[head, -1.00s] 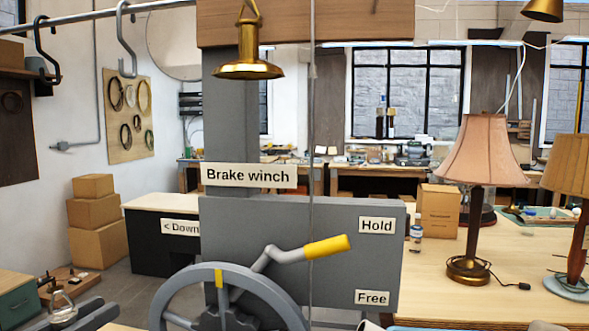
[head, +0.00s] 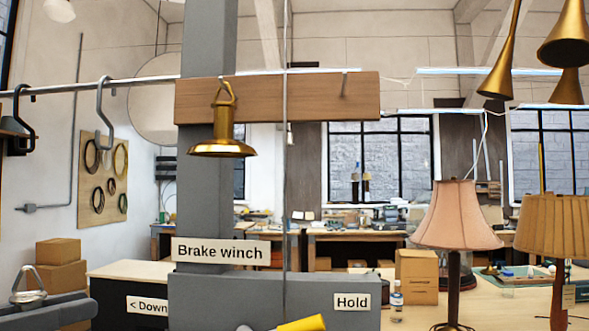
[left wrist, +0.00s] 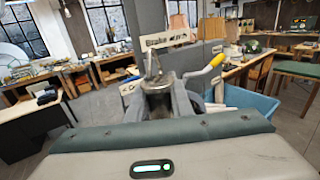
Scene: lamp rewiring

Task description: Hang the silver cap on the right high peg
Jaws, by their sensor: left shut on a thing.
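The silver cap (head: 29,284) shows at the lower left of the head view, its wire loop upward. My left gripper (head: 42,301) is shut on it, and the jaws hide part of the cap. The cap also shows in the left wrist view (left wrist: 157,84), loop up, in front of the winch. The right high peg (head: 345,84) is a small bare peg on the wooden board (head: 300,98), far to the right of and above the cap. A brass cap (head: 222,125) hangs by its loop at the board's left part. My right gripper is not in view.
A grey post (head: 209,50) carries the board and the "Brake winch" sign (head: 220,250). A thin cable (head: 285,200) runs vertically past the board between the brass cap and the right peg. Large hooks (head: 104,110) hang from a rail at left. Lamps (head: 457,215) stand at right.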

